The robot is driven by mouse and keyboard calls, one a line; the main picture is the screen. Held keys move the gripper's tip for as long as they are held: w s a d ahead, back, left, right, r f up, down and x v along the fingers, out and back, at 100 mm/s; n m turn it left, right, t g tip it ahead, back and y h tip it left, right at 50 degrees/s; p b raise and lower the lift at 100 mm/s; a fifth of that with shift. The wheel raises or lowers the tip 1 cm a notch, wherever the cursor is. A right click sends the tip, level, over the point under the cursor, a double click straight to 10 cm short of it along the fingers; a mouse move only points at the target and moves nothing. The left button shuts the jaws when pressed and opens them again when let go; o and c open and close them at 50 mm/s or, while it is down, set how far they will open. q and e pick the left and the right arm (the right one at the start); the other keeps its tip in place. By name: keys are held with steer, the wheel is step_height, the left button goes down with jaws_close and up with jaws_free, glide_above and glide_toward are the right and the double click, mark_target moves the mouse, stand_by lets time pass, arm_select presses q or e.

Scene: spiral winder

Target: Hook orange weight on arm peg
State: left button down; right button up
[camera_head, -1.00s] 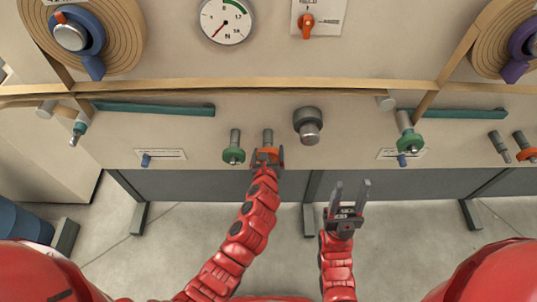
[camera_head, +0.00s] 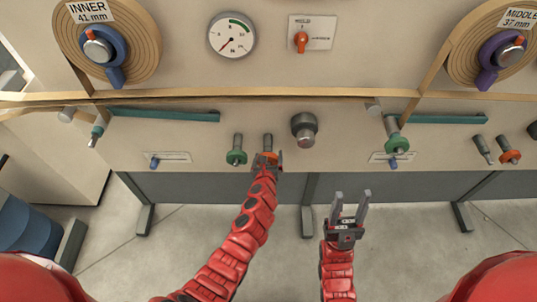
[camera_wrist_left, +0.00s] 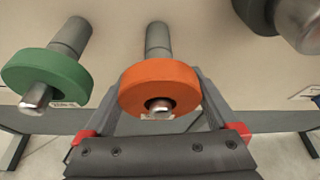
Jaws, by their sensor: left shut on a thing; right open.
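An orange ring-shaped weight (camera_head: 264,157) hangs on a grey peg (camera_head: 268,141) on the beige panel. In the left wrist view the orange weight (camera_wrist_left: 160,86) is still around its peg (camera_wrist_left: 158,40). My left gripper (camera_head: 267,163) is shut on it, with one finger on each side. My right gripper (camera_head: 350,208) is open and empty, below the panel.
Another green weight (camera_head: 236,157) hangs on a peg just left of the orange one. A dark round knob (camera_head: 304,128) sticks out to the right. A second orange weight (camera_head: 509,156) is at far right. A tan strip (camera_head: 250,97) runs above the arms. A gauge (camera_head: 232,36) sits higher.

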arm_select(q)
steer(key=s+r, duration=0.1)
steer(key=s, duration=1.4)
steer(key=shift+r, duration=0.15)
stand_by(0.6)
